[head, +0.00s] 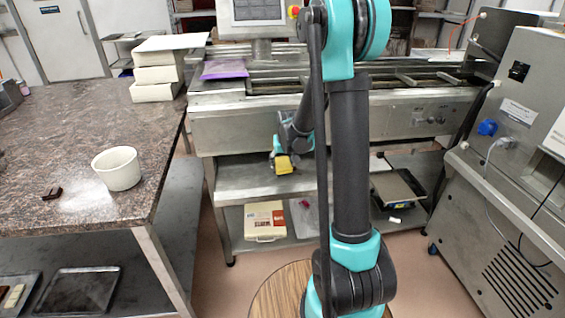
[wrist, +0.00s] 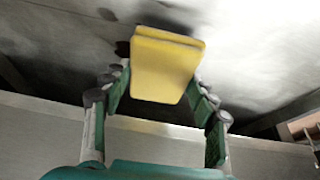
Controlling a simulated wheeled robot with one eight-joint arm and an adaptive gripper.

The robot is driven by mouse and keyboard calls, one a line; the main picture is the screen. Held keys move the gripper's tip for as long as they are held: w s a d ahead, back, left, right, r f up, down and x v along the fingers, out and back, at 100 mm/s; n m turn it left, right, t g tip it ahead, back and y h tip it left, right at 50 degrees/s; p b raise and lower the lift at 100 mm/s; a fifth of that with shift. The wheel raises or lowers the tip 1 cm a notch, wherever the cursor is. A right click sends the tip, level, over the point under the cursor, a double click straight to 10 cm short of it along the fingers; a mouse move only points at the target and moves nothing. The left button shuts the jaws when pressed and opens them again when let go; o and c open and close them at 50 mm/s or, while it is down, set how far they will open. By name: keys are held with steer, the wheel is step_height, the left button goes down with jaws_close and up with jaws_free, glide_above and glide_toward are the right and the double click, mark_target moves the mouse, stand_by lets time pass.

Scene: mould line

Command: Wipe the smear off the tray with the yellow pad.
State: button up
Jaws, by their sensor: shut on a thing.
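My gripper (head: 280,152) is shut on the yellow pad (head: 284,165), in front of the steel line and above its upper shelf. In the wrist view the pad (wrist: 165,68) sits between the two fingers of my gripper (wrist: 158,95), over a grey metal surface (wrist: 260,50). A small dark brown patch (wrist: 122,48) shows just left of the pad; it may be the smear, partly hidden. Dark shading lies around the pad. I cannot tell whether the pad touches the surface. I cannot clearly tell which surface is the tray.
A granite table (head: 110,125) on the left holds a white bowl (head: 117,169), brown pieces (head: 52,192) and stacked white boxes (head: 157,75). A dark tray (head: 72,292) lies below it. A cream case (head: 264,222) stands on the lower shelf. A steel machine (head: 510,150) stands right.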

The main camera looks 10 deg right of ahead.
mark_target(291, 165)
steer(key=shift+f, duration=1)
stand_by(0.3)
steer(key=shift+d+r, duration=0.1)
steer(key=shift+d, duration=1.7)
